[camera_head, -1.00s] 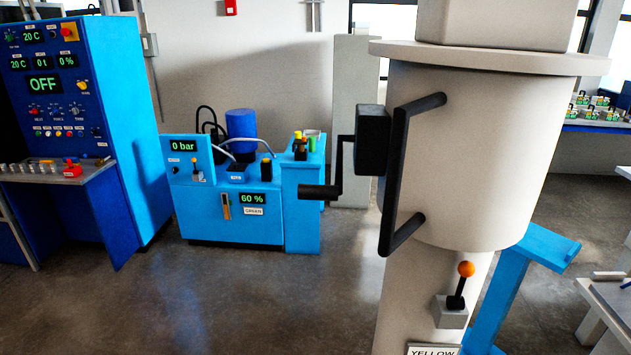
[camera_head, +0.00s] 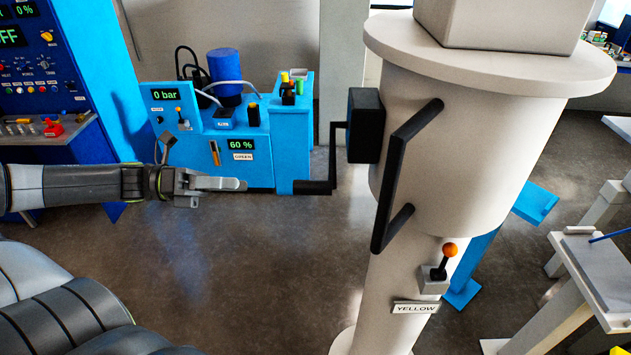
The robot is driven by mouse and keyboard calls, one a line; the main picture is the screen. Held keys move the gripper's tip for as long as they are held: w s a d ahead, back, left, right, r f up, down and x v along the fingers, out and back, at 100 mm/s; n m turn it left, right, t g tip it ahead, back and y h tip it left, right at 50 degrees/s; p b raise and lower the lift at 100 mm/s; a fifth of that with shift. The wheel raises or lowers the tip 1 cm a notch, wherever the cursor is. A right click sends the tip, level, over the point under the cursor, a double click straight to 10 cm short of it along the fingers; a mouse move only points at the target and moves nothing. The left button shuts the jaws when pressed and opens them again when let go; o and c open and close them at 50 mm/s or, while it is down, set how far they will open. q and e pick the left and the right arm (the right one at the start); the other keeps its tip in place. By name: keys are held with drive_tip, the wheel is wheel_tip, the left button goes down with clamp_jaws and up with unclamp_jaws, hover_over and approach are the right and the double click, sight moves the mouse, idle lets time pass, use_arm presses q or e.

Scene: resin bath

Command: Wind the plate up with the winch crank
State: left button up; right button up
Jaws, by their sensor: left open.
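The winch crank (camera_head: 337,160) is a black bent arm on a black box (camera_head: 364,125) at the left side of a large pale cylinder (camera_head: 480,150). Its grip (camera_head: 312,187) points left, level. My left gripper (camera_head: 243,185) comes in from the left at about the grip's height. It is open, and its fingertips appear just short of the grip's left end, with a small gap in the picture; the depth between them is hard to tell. No plate can be made out. My right gripper is out of view.
A black bar handle (camera_head: 392,180) stands out from the cylinder's front. Below it is an orange-knobbed lever (camera_head: 442,262) above a YELLOW label (camera_head: 415,307). A blue hydraulic unit (camera_head: 225,150) stands behind my left gripper. A blue control cabinet (camera_head: 85,70) is at the left. Grey floor lies between.

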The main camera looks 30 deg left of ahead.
use_arm(q)
drive_tip(key=b, duration=0.4)
approach(328, 187)
drive_tip(key=w+d+b, duration=0.1)
drive_tip(key=d+b, duration=0.1)
drive_tip(key=b, duration=0.1)
drive_tip(key=w+d+f+b, duration=0.1)
drive_tip(key=w+b, duration=0.1)
drive_tip(key=b, duration=0.1)
drive_tip(key=shift+w+d+f, duration=0.15)
drive_tip(key=shift+d+f, duration=0.05)
drive_tip(key=shift+d, duration=0.2)
drive_tip(key=shift+w+d+r, duration=0.1)
drive_tip(key=shift+d+r, duration=0.05)
drive_tip(key=shift+b+x, duration=0.55)
drive_tip(key=shift+x, duration=0.25)
drive_tip(key=shift+w+d+r, duration=0.1)
drive_tip(key=shift+w+d, duration=0.2)
drive_tip(key=shift+d, duration=0.1)
clamp_jaws()
